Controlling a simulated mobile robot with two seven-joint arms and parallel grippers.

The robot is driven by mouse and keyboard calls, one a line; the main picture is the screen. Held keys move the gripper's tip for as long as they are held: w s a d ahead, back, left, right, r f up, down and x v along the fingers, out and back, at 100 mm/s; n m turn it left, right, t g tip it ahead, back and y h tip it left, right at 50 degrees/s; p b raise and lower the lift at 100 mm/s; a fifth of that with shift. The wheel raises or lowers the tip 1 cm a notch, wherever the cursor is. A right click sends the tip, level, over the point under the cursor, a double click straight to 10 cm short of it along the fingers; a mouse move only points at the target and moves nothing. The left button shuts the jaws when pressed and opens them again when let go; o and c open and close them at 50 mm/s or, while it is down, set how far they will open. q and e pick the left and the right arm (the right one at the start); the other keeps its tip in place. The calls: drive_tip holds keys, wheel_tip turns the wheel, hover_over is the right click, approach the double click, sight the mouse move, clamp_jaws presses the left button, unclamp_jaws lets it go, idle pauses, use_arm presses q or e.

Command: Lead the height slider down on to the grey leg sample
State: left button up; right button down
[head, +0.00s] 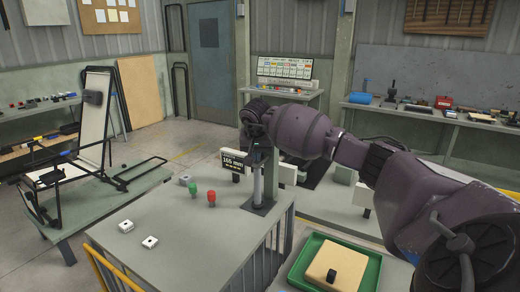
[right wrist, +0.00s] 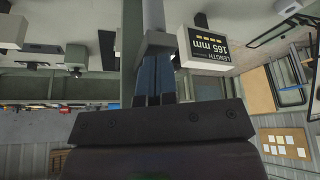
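The height gauge stands on the grey table, with its upright post (head: 270,178) on a dark base (head: 258,207). A slim grey upright bar (head: 257,185), which looks like the leg sample, stands on this base; it also shows in the right wrist view (right wrist: 152,14). The height slider (right wrist: 157,42) is a grey piece at the bar's upper end; I cannot tell whether they touch. My right gripper (right wrist: 155,78) has its fingers close together on the slider, above the bar. In the head view my wrist mostly hides it. My left gripper is out of view.
A display reading 165 mm (head: 235,162) is beside the post. A green button (head: 193,188), a red button (head: 211,197) and small white blocks (head: 149,242) are on the table (head: 185,240). A green tray (head: 345,250) is at front right, the folding lounger (head: 75,165) at left.

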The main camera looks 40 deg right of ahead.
drive_tip(key=shift+f+b, duration=0.3)
drive_tip(key=shift+f, duration=0.4)
idle(0.7)
drive_tip(key=shift+r, duration=0.15)
drive_tip(key=shift+r+p, duration=1.7)
drive_tip(key=shift+r, duration=1)
drive_tip(key=shift+r+p, duration=0.5)
drive_tip(key=shift+r, duration=0.75)
